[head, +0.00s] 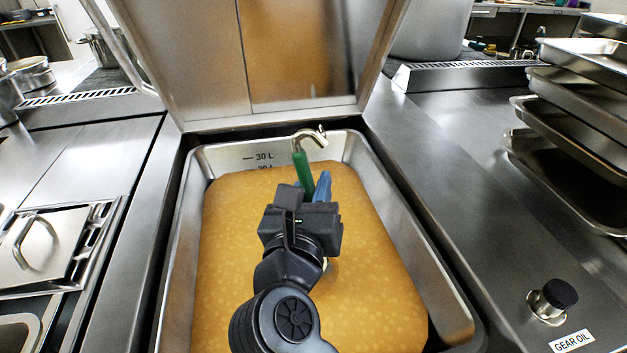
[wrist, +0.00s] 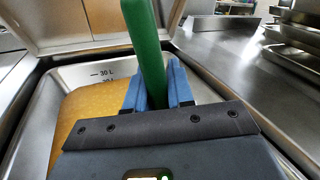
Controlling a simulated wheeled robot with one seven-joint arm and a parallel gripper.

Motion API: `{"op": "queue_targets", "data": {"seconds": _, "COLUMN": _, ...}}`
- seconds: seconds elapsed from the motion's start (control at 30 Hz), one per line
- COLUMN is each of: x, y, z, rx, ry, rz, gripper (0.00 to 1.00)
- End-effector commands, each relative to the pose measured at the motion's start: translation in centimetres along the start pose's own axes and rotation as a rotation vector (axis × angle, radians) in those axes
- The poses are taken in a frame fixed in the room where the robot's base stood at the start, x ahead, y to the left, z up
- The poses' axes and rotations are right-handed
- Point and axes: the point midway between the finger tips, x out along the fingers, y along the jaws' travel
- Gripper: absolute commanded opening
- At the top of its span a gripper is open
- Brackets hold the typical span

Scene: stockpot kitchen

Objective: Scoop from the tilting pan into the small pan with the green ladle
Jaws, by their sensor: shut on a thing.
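The tilting pan (head: 222,156) stands in the middle of the head view with its lid (head: 215,60) raised. It holds orange-brown soup (head: 370,250) with pale spots, below the 30 L mark. My gripper (head: 313,190) is over the soup, its blue fingers shut on the green handle of the ladle (head: 304,172). The handle ends in a metal hook at the top. In the wrist view the green handle (wrist: 146,45) stands slightly tilted between the blue fingers (wrist: 158,85). The ladle's bowl is hidden behind my gripper and arm. I cannot make out the small pan.
Stacked trays (head: 575,95) stand at the far right. A lidded basin (head: 45,245) is at the left. Pots (head: 30,75) stand at the back left.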

Motion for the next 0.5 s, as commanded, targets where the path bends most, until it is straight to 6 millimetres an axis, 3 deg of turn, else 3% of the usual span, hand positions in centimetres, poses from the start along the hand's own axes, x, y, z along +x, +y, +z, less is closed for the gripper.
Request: {"op": "queue_targets", "data": {"seconds": 0.5, "x": 0.0, "y": 1.1, "z": -4.9, "rx": -0.001, "ry": 0.0, "rz": 0.0, "gripper": 0.0}}
